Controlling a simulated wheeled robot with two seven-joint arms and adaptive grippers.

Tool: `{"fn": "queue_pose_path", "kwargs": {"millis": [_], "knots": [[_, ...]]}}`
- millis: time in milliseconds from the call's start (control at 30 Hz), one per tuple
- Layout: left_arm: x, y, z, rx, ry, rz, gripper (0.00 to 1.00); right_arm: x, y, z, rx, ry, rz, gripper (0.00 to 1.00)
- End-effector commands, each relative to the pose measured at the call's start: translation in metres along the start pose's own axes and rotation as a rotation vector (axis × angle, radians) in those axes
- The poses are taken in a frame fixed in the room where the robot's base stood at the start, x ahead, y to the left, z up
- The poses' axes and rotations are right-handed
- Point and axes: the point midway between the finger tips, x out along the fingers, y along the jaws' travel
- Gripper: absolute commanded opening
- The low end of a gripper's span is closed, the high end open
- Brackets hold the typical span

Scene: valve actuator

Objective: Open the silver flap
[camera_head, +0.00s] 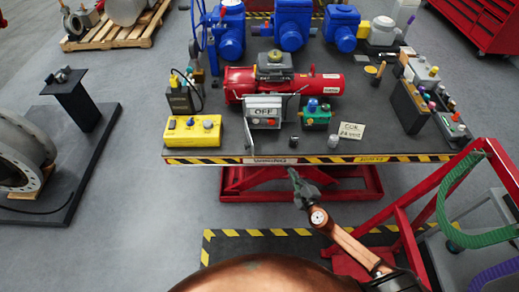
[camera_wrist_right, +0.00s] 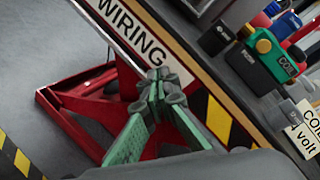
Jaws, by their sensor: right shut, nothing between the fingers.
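A silver flap (camera_head: 263,103) marked OFF sits on a small control box at the front of the workbench, in front of a red cylinder; a red button shows just below it. Whether the flap is shut or partly raised is too small to tell. My right gripper (camera_head: 295,178) is below and in front of the bench edge, a little right of the flap and apart from it. In the right wrist view its green-padded fingers (camera_wrist_right: 158,80) are shut with nothing between them, in front of the WIRING label. My left gripper is not in view.
The bench's striped front edge (camera_head: 315,159) lies between my right gripper and the flap. A yellow button box (camera_head: 193,131) stands left of the flap, a green coil box (camera_head: 316,116) right. A red railing (camera_head: 402,215) stands at the right. Floor at lower left is clear.

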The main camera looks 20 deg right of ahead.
Motion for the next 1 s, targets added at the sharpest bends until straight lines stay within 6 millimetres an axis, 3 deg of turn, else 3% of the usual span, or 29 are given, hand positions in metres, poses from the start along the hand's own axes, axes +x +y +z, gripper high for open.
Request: {"fn": "queue_pose_path", "kwargs": {"millis": [33, 100, 233, 367, 600, 900, 1000], "knots": [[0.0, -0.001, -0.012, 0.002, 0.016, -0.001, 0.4, -0.003, -0.015, 0.032, -0.168, -0.068, -0.028, 0.0], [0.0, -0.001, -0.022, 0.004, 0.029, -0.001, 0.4, -0.008, -0.027, 0.065, -0.362, -0.136, -0.068, 0.0], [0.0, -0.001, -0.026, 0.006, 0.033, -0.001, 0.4, -0.017, -0.038, 0.101, -0.577, -0.205, -0.124, 0.0], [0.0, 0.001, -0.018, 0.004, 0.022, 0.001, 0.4, -0.014, -0.041, 0.113, -0.64, -0.224, -0.145, 0.0], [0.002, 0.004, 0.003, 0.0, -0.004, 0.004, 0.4, 0.025, -0.043, 0.122, -0.639, -0.223, -0.145, 0.0], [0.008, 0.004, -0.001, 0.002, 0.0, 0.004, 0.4, 0.081, -0.045, 0.138, -0.635, -0.223, -0.143, 0.0], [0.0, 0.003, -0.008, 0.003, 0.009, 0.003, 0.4, 0.079, -0.036, 0.153, -0.631, -0.222, -0.141, 0.0]]}}
